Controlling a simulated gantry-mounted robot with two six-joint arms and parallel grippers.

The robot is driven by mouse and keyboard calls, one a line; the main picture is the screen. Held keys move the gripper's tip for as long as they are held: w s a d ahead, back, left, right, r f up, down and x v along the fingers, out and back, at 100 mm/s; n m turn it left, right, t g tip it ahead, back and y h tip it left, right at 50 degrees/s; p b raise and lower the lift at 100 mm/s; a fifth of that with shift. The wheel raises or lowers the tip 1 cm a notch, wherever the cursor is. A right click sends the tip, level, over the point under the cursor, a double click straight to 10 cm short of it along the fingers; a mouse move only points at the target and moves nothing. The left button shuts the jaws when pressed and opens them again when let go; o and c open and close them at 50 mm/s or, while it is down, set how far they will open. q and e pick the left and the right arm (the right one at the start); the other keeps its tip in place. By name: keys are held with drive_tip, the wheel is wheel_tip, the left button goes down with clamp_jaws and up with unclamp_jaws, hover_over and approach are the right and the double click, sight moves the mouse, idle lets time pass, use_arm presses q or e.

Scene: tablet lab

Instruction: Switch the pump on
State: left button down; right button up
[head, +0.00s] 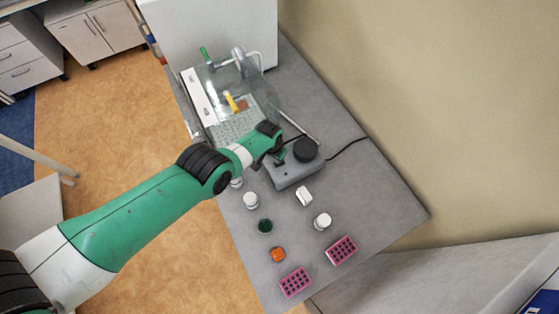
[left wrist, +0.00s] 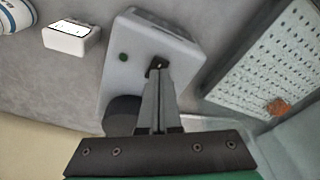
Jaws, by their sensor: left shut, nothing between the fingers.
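The pump (head: 293,177) is a grey box with a round black part on top, on the grey bench in the head view. In the left wrist view its pale housing (left wrist: 178,50) shows a small dark green round spot (left wrist: 123,57) and a small black switch (left wrist: 157,63). My left gripper (head: 280,160) is over the pump. Its fingers (left wrist: 156,74) are shut and empty, with the tips at the black switch and partly covering it. I cannot tell whether they touch it or which way the switch is tipped. My right gripper is not in view.
A clear tank (head: 262,97) stands behind the pump, and a perforated plate (left wrist: 270,65) shows beside it. A small white device (head: 304,196), a white-capped jar (head: 322,220), an orange-capped jar (head: 278,254) and pink racks (head: 341,250) stand in front. A black cable runs right.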

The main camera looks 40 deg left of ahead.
use_arm(q)
drive_tip(key=shift+f+b, duration=0.9)
idle(0.8)
wheel_tip(320, 180, up, 7)
drive_tip(key=p, duration=0.7)
idle(0.4)
